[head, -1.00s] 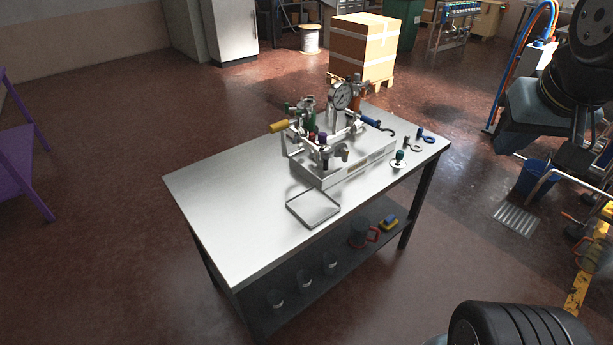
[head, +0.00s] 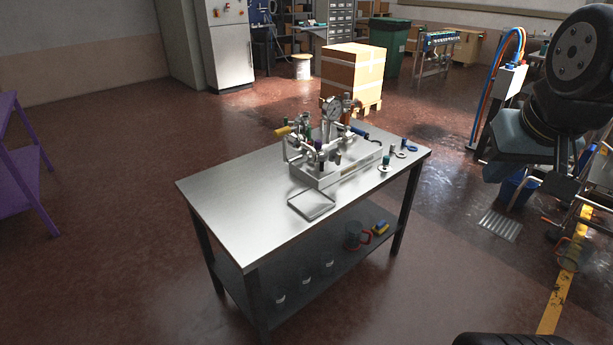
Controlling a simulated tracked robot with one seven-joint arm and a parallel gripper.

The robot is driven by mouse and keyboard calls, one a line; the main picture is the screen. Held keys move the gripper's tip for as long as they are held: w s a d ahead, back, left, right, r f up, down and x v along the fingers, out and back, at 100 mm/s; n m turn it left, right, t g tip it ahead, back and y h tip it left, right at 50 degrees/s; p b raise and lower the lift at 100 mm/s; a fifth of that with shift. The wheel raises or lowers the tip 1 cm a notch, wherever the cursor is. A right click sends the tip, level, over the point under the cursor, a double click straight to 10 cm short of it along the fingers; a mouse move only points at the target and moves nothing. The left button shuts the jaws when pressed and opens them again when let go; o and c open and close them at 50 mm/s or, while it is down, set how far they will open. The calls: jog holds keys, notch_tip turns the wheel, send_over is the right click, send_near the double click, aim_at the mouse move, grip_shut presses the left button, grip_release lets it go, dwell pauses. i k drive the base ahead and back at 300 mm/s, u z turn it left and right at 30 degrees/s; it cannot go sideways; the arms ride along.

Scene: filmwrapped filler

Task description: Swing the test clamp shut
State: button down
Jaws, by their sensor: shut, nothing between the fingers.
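A metal test rig (head: 325,150) with valves and a round pressure gauge (head: 332,110) stands on the steel table (head: 235,200). A yellow handle (head: 283,131) sticks out at its left and a blue handle (head: 359,131) at its right. The test clamp is too small to single out among the fittings, and I cannot tell its position. My gripper (head: 563,184) hangs at the right of the head view, away from the table and the rig. It is shut and empty, with its fingers partly lost against the background.
A shallow tray (head: 312,204) lies in front of the rig. Several small ring-shaped parts lie to its right, including a blue one (head: 411,149). Cups and a yellow-blue item (head: 380,228) sit on the lower shelf. A cart with hoses (head: 502,85) stands behind my arm.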

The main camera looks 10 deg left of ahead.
aim_at(328, 156)
jog(key=z, duration=0.15)
jog(key=i, duration=0.9)
jog(key=u, duration=0.1)
